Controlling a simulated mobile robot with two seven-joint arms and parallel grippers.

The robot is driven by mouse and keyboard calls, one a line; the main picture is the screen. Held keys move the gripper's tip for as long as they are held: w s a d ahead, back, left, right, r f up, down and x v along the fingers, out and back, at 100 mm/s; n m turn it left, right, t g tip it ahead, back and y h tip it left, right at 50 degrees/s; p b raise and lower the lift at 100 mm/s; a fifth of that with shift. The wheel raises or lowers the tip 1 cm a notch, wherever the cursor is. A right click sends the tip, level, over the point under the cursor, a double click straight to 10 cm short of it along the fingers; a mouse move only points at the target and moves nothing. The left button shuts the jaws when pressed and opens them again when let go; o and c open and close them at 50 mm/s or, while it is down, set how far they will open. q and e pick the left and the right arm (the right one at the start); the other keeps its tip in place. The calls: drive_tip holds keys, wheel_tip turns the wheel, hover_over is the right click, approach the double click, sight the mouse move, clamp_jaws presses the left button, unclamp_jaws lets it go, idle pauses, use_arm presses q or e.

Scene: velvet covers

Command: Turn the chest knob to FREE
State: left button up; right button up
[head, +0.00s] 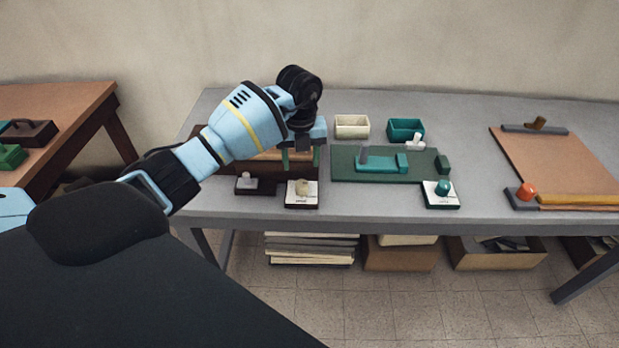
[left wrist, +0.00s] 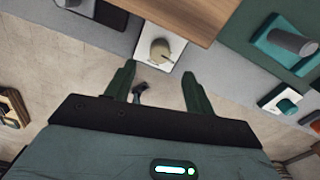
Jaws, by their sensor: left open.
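A cream knob (head: 302,188) stands on a small white plate with a dark base at the front edge of the grey table, in front of a brown wooden chest (head: 230,168). In the left wrist view the knob (left wrist: 160,49) is at the upper middle, just beyond the fingertips, with a dark pointer mark on it. The plate's lettering is too small to read. My left gripper (head: 300,163) is open, fingers pointing down, above and behind the knob in the head view. The arm hides much of the chest. My right gripper is not in view.
A grey knob (head: 247,182) on a dark base stands left of the cream one. A green board (head: 345,165) with a teal knob (head: 442,188) lies to the right. Cream (head: 352,126) and teal (head: 405,129) bins stand behind. An orange knob (head: 525,192) sits by a tan board (head: 560,165).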

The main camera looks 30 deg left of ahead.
sight(302, 183)
use_arm(q)
drive_tip(key=shift+f, duration=0.15)
wheel_tip(302, 183, down, 8)
drive_tip(key=shift+r, duration=0.2)
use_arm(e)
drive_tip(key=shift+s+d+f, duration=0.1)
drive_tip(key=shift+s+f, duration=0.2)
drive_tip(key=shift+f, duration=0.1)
use_arm(q)
drive_tip(key=c, duration=1)
